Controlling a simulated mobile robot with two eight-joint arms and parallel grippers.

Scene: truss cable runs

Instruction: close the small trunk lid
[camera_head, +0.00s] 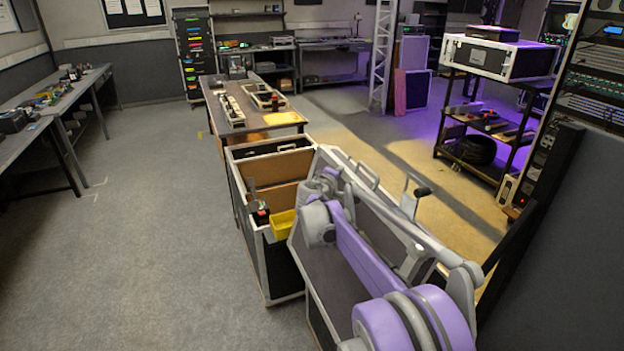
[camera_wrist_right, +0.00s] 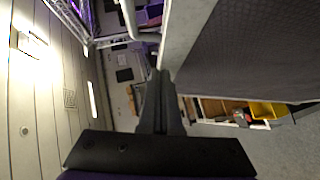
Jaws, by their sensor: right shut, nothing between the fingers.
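The small trunk (camera_head: 262,240) is a dark case with pale metal edges, standing open at the centre of the head view. Its lid (camera_head: 323,262) is a dark panel with a grey rim, raised and tilted at the trunk's right. The lid also fills the upper right of the right wrist view (camera_wrist_right: 250,45). My right arm reaches across the lid. My right gripper (camera_wrist_right: 162,80) is shut and empty, its black fingers close beside the lid's grey edge; I cannot tell if they touch. In the head view the fingertips are mostly hidden. My left gripper is out of view.
A yellow bin (camera_head: 283,223) sits at the trunk's near inside corner. A long table (camera_head: 270,121) with parts stands behind the trunk. A shelf rack (camera_head: 490,140) and equipment rack stand at right. The floor (camera_head: 150,230) to the left is clear.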

